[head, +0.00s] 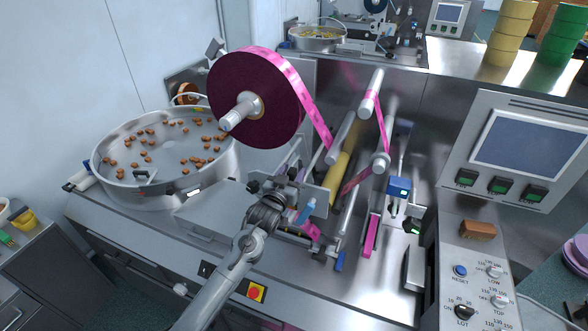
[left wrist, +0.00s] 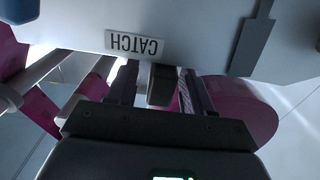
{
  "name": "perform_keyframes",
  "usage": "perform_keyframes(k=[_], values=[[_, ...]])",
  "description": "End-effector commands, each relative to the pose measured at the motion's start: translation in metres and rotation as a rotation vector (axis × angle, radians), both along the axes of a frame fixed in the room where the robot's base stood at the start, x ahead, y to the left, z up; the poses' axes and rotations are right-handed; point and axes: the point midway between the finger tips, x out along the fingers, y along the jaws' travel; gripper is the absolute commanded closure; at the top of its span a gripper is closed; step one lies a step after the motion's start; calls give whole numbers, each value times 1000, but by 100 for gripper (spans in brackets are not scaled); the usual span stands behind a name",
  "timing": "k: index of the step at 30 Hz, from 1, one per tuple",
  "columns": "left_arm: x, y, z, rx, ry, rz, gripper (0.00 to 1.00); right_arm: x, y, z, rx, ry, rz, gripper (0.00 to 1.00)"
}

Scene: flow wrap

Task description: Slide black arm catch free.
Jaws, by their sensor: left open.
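In the left wrist view a small black arm catch (left wrist: 161,86) sticks out below the edge of a grey panel (left wrist: 200,30). Beside it the panel carries a white label (left wrist: 134,43) reading CATCH, upside down in this view. My left gripper (left wrist: 159,76) is open, with one dark finger on each side of the catch and gaps between. In the head view my left gripper (head: 284,184) is at the grey panel at the machine's front middle. The catch cannot be made out there. My right gripper is not in view.
A pink film reel (head: 240,75) stands above and behind my left gripper, its film running over rollers (head: 342,130). A round steel bowl (head: 125,185) of brown pieces is at left. A control box (head: 475,270) and screen panel stand at right. The front worktop has clear room.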

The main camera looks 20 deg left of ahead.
Motion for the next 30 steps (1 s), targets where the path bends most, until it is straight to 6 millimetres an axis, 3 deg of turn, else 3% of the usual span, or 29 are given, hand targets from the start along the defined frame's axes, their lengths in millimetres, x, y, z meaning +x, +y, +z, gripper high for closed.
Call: perform_keyframes(k=[6, 18, 28, 30], values=[[13, 0, 0, 0, 0, 0, 49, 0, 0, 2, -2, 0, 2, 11], [15, -1, 0, 0, 0, 0, 49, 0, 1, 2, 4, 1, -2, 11], [15, 0, 0, 0, 0, 0, 100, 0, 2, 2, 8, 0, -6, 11], [15, 0, 0, 0, 0, 0, 100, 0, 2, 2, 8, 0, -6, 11]])
